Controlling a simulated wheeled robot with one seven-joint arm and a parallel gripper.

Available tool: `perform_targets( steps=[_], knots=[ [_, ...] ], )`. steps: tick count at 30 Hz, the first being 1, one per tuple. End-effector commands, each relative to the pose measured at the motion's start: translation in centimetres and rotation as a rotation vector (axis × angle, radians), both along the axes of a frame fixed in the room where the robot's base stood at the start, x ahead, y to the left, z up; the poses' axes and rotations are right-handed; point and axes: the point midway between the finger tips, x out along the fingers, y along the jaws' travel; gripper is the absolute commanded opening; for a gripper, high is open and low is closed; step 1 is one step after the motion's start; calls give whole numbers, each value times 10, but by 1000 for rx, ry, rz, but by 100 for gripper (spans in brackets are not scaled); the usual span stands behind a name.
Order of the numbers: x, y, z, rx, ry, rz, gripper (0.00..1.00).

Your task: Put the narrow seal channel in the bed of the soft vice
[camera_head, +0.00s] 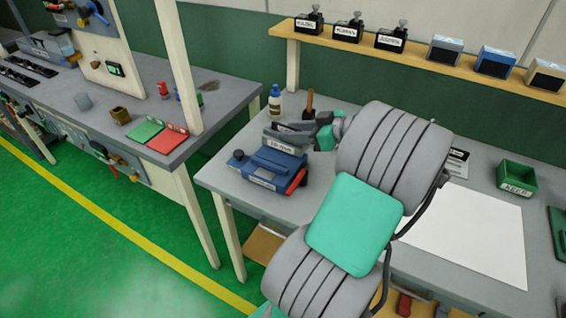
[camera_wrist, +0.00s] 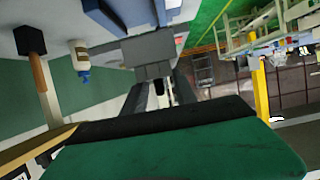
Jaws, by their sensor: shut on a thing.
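The soft vice (camera_head: 262,172) is a blue block on the grey workbench, with a white label on its front. Its blue body shows at the top of the wrist view (camera_wrist: 125,11). A grey labelled piece (camera_head: 284,146), which looks like the seal channel, is at the top of the vice. In the wrist view a grey block (camera_wrist: 149,47) stands just beyond my fingertips. My gripper (camera_wrist: 161,88) is shut on its narrow near end. I cannot tell whether the piece touches the vice bed.
A white bottle (camera_head: 274,101) and a wooden-handled tool (camera_head: 309,102) stand behind the vice. A white sheet (camera_head: 470,240) and a green bin (camera_head: 517,177) lie to the right. A shelf (camera_head: 430,60) with labelled boxes runs above. A post (camera_head: 180,65) rises at the left.

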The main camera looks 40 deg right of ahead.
Motion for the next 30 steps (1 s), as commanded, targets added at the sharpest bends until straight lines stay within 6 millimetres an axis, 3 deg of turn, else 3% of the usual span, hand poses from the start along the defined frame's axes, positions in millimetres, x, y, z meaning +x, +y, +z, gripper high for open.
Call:
perform_targets(
  steps=[1, 3, 5, 13, 18, 29, 30],
  knots=[
    [6, -1, -21, -5, -1, 3, 0],
    [15, -2, -31, -5, -1, 3, 0],
    [23, -3, -30, 4, -1, 3, 0],
    [50, -7, -59, 4, 1, 3, 0],
    [49, -8, -85, 3, 0, -1, 0],
    [48, -8, -94, 0, 0, 0, 0],
    [48, -8, -92, 1, 0, 0, 37]
  ],
)
